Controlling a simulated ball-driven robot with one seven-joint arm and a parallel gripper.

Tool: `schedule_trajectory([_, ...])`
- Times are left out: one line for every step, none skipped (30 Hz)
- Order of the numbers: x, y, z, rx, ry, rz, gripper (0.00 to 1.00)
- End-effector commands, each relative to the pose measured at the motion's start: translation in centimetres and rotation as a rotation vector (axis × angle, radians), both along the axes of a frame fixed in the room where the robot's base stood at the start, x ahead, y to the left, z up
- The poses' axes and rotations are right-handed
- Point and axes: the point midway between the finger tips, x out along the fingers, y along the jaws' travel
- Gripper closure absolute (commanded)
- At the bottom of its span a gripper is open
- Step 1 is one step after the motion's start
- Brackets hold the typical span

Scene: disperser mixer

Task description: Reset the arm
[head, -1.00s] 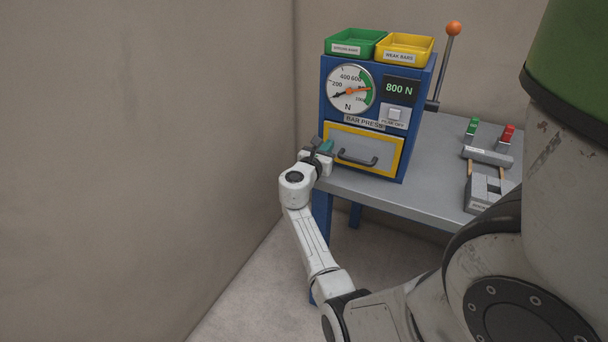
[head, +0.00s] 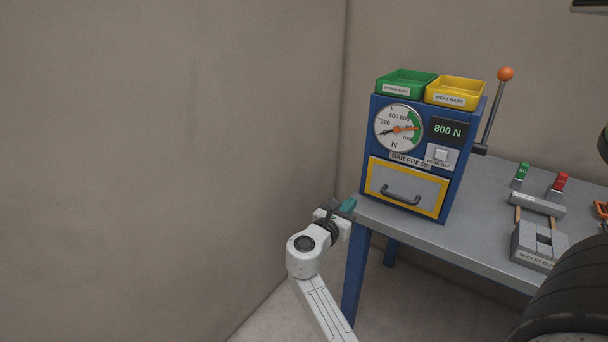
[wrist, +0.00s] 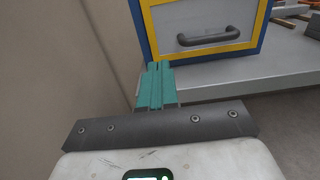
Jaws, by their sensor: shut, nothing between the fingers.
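My gripper (head: 348,206) is at the left front corner of the grey table, just left of and below the bar press. Its teal fingers also show in the wrist view (wrist: 158,86), pressed together with nothing between them. In the wrist view they point toward the table edge and the lower left of the press. My white forearm runs down from the gripper to the bottom of the head view. In the head view it cannot be told whether the fingers touch the table edge.
The blue bar press (head: 455,196) with a yellow-framed drawer (head: 408,186) stands on the table (head: 470,240). Green (head: 405,80) and yellow (head: 455,90) trays sit on top, and an orange-knobbed lever (head: 492,110) is at its right. A socket block (head: 525,243) lies farther right. A bare wall (head: 170,150) fills the left.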

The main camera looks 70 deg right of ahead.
Motion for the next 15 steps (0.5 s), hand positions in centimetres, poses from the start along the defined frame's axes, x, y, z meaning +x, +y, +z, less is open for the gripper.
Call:
schedule_trajectory([0.0, 0.1, 0.0, 0.000, 0.000, 0.000, 1.00])
schedule_trajectory([0.0, 0.1, 0.0, 0.000, 0.000, 0.000, 1.00])
schedule_trajectory([0.0, 0.1, 0.0, 0.000, 0.000, 0.000, 1.00])
schedule_trajectory([0.0, 0.0, 0.0, 0.000, 0.000, 0.000, 1.00])
schedule_trajectory([0.0, 0.0, 0.0, 0.000, 0.000, 0.000, 1.00])
schedule_trajectory([0.0, 0.0, 0.0, 0.000, 0.000, 0.000, 1.00])
schedule_trajectory([0.0, 0.2, -0.1, 0.002, -0.012, 0.001, 1.00])
schedule_trajectory([-0.1, 0.5, -0.3, 0.007, -0.034, 0.002, 1.00])
schedule_trajectory([-0.2, 1.0, -0.7, 0.018, -0.079, 0.004, 1.00])
schedule_trajectory([-0.2, 1.5, -1.1, 0.030, -0.128, 0.006, 1.00])
schedule_trajectory([-0.3, 2.1, -1.7, 0.045, -0.189, 0.006, 1.00])
schedule_trajectory([-0.4, 3.2, -2.5, 0.072, -0.285, 0.006, 1.00])
schedule_trajectory([-0.6, 4.1, -3.4, 0.099, -0.368, 0.002, 1.00])
schedule_trajectory([-0.7, 5.2, -4.3, 0.129, -0.457, -0.003, 1.00])
schedule_trajectory([-0.7, 6.7, -5.6, 0.178, -0.583, -0.016, 1.00])
